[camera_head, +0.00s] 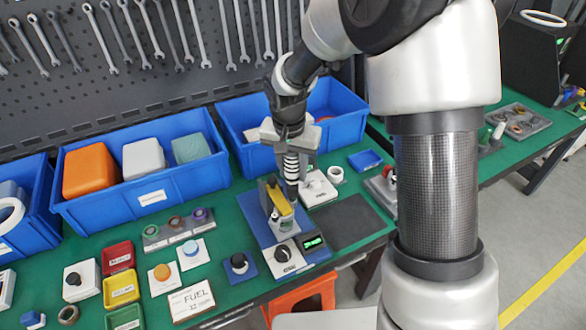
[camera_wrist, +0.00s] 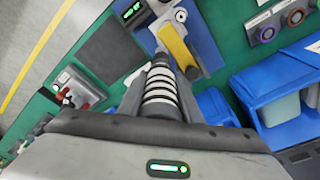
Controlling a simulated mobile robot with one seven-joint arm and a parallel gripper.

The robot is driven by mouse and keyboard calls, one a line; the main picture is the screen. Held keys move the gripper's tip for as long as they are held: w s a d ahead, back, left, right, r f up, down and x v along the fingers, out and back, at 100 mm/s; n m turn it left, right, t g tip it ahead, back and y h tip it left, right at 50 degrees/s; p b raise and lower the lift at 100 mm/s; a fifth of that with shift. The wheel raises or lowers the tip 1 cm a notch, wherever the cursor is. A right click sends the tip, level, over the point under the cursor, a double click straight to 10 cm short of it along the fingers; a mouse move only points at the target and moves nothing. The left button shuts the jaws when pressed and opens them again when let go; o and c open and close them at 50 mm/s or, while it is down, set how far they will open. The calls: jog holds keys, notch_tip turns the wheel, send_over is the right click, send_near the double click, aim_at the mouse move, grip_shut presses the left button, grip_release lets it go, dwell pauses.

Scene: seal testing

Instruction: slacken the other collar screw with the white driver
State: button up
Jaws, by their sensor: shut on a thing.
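The white driver (camera_head: 291,166) has a white handle with black bands. My gripper (camera_head: 291,148) is shut on it and holds it pointing down over the blue test rig (camera_head: 262,226). In the wrist view the banded driver (camera_wrist: 160,92) sits between my fingers, pointing toward the rig's yellow part (camera_wrist: 174,45). That yellow part (camera_head: 275,194) stands upright on the rig, close to the driver's lower end. The collar screws and the driver's tip are too small or hidden to make out.
Blue bins (camera_head: 215,157) line the back of the green bench (camera_head: 225,243). A white device (camera_head: 318,190) and a small white ring (camera_head: 335,174) stand right of the rig. A dark mat (camera_head: 350,222) is bare. Red, yellow and green trays (camera_head: 121,288) lie at front left.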

jog(key=shift+f+b, duration=0.85)
jog(key=shift+f, duration=0.1)
dwell(0.6)
jog(key=shift+r, duration=0.1)
dwell(0.9)
jog(key=shift+r+p, duration=2.15)
jog(key=shift+r, duration=1.45)
